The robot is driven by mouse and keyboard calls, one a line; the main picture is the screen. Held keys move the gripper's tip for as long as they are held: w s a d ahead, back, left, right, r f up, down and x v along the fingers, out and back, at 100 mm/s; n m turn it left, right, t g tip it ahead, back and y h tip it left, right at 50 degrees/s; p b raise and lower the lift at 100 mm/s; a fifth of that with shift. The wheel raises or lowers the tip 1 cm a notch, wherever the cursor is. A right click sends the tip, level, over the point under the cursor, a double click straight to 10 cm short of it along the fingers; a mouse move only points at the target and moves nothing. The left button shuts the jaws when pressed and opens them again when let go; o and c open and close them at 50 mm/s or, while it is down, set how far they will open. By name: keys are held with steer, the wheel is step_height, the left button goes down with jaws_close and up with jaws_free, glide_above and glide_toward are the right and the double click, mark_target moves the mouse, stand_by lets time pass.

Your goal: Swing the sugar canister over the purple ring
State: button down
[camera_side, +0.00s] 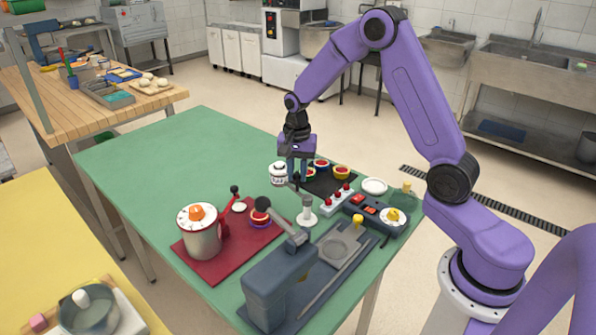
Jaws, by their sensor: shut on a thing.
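My gripper (297,180) points down at the far side of the green table. Its fingers are shut right beside a small white canister with a dark band (279,174), which looks like the sugar canister. The grip itself is too small to see clearly, and I cannot tell whether the canister is clear of the table. The purple ring (261,224) is nearer the camera, below and left of the gripper in the picture. It lies around the base of a small cup with a red top, at the red mat's right edge. The canister is apart from it.
A large pot with an orange knob (201,240) and a red lever (229,207) stand on the red mat (222,272). A grey press (276,290) with a black-knobbed arm is in front. Several ringed cups, a button box (338,202) and a white post (307,212) crowd the right. The table's left is clear.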

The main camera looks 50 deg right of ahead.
steer(key=shift+s+a+n, duration=0.2)
steer(key=shift+a+n, duration=0.5)
steer(key=shift+n, duration=1.25)
steer(key=shift+s+a+n, duration=0.2)
steer(key=shift+a+n, duration=0.5)
steer(key=shift+n, duration=1.2)
steer(key=shift+s+a+n, duration=0.2)
steer(key=shift+a+n, duration=0.5)
steer(key=shift+n, duration=1.25)
steer(key=c, duration=0.9)
jaws_free()
steer(key=shift+c, duration=0.2)
steer(key=shift+r, duration=0.1)
step_height(320, 180, up, 17)
steer(key=shift+r, duration=0.15)
steer(key=shift+s+a, duration=0.1)
